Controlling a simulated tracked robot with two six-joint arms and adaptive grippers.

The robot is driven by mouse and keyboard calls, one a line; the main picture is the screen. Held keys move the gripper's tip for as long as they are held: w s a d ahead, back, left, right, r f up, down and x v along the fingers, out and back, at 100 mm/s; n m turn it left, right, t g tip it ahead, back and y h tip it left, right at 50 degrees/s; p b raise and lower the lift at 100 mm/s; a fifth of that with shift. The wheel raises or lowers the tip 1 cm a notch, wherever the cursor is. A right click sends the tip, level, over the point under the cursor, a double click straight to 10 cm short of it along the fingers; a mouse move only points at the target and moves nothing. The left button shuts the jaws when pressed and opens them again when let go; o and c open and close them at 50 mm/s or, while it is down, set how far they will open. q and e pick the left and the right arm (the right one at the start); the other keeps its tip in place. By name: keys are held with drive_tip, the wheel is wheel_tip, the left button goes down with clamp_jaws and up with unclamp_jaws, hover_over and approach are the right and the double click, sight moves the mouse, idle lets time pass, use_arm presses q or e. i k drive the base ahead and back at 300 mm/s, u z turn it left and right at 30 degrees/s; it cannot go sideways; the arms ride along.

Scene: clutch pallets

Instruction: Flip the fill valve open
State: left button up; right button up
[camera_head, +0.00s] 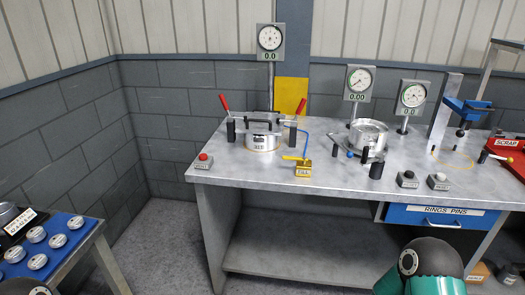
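The fill valve is a small yellow block (303,170) with a dark label, near the front edge of the grey metal bench. Its yellow lever (293,158) sits at the top and points left, lying roughly flat. A thin blue hose (305,142) runs from near the valve up to the clamp fixture behind it. Neither of my grippers is in view. A teal and black link of mine shows at the bottom right, well below the bench top.
Left of the valve, a silver pot (261,141) sits in a fixture with red-handled clamps. A red button box (204,161) stands at the bench's left corner. A second silver housing (368,134) stands to the right. Dial gauges (270,37) rise behind. The front edge near the valve is clear.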

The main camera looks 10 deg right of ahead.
sight(304, 160)
drive_tip(key=z, duration=0.05)
drive_tip(key=i, duration=0.7)
drive_tip(key=z, duration=0.5)
drive_tip(key=k, duration=1.35)
drive_tip(key=u, duration=0.6)
drive_tip(key=i, duration=1.8)
drive_tip(key=z, duration=0.15)
